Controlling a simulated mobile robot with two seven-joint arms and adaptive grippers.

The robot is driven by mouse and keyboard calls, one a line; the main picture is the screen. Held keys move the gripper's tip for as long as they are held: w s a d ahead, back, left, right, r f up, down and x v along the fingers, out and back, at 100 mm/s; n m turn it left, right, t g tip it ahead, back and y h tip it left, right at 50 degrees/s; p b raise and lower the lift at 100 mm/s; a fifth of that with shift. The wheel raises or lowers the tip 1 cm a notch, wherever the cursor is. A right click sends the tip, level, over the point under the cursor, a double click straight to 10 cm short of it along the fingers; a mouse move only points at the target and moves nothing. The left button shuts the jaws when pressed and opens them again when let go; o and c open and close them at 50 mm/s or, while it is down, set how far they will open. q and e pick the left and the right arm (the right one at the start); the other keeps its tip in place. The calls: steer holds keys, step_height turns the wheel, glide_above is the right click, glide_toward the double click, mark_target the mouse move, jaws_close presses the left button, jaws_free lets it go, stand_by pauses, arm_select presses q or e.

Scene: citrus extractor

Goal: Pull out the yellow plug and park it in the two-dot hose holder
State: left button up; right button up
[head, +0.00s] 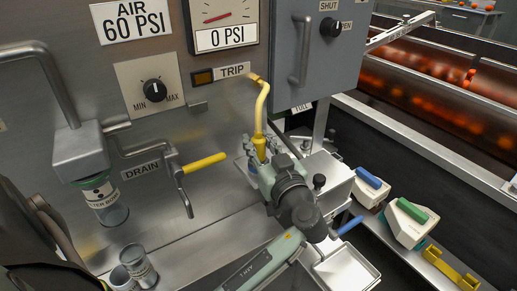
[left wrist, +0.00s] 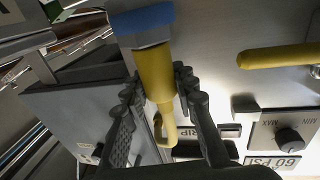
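The yellow plug (head: 260,142) stands upright in front of the grey panel, its yellow hose rising to the panel under the TRIP label. In the left wrist view the plug (left wrist: 154,70) shows a blue band at its top end. My left gripper (head: 256,157) is at the plug; in the left wrist view its two dark fingers (left wrist: 157,75) press in on both sides of the yellow body. The plug's lower end is hidden by the gripper in the head view. No two-dot marking can be made out. My right gripper is not in view.
Right of my arm stand a block with a blue top (head: 368,180), one with a green top (head: 411,212) and a low yellow bracket (head: 450,268). A yellow-handled drain lever (head: 204,163) juts out on the left. Glass jars (head: 138,264) stand at lower left.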

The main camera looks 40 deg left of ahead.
mark_target(257, 131)
arm_select(q)
jaws_close()
steer(key=shift+r, duration=0.45)
step_height(257, 131, up, 4)
steer(key=shift+s+f, duration=0.1)
steer(key=shift+f, duration=0.1)
steer(key=s+a+r+p, duration=0.2)
steer(key=s+r, duration=0.4)
steer(key=s, duration=0.4)
steer(key=shift+s+a+r, duration=0.25)
steer(key=shift+s+a, duration=0.15)
steer(key=shift+a, duration=0.4)
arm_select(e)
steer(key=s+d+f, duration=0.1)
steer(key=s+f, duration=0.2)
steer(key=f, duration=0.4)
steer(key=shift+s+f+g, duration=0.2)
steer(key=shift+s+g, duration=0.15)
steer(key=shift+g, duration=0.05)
